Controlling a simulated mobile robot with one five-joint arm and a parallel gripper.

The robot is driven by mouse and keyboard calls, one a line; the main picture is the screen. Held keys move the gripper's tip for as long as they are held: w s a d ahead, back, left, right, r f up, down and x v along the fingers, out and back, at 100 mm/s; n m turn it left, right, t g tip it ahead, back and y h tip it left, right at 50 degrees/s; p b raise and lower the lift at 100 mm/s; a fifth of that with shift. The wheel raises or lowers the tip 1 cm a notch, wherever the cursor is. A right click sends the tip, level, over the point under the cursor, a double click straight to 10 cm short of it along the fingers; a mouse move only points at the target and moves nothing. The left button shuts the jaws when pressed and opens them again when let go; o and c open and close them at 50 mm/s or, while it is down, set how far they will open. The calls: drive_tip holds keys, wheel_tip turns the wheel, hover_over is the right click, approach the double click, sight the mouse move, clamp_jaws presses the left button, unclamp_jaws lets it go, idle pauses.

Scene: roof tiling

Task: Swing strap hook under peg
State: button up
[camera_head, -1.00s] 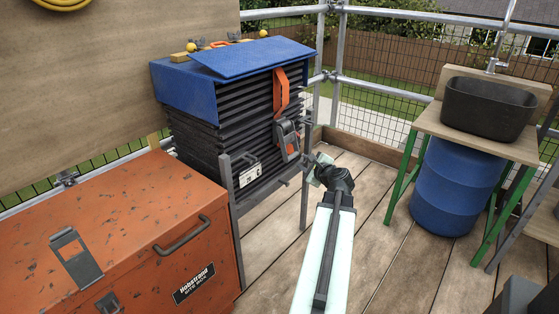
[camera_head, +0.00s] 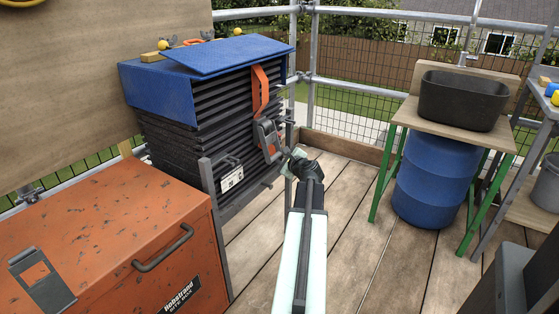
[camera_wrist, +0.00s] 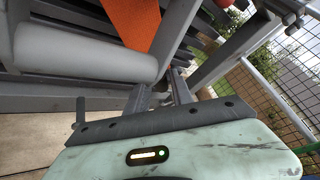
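An orange strap (camera_head: 260,90) hangs down the front of a stack of dark slats under a blue cover. A grey and orange ratchet buckle (camera_head: 268,140) is at its lower part. My gripper (camera_head: 291,160) is just right of and below the buckle. In the wrist view, the strap (camera_wrist: 135,18) runs behind my gripper's two grey fingers (camera_wrist: 163,88). A pale grey cylinder (camera_wrist: 85,53) lies left of the fingers; I cannot tell whether it is the peg. The hook cannot be made out. Finger opening and any grip are unclear.
A grey rack post (camera_head: 212,195) stands left of the arm. An orange toolbox (camera_head: 110,235) fills the lower left. A blue barrel (camera_head: 432,180) and green-legged bench with a black basin (camera_head: 463,100) stand right. Plank floor (camera_head: 345,225) is clear between.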

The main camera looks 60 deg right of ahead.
clamp_jaws()
idle(1.4)
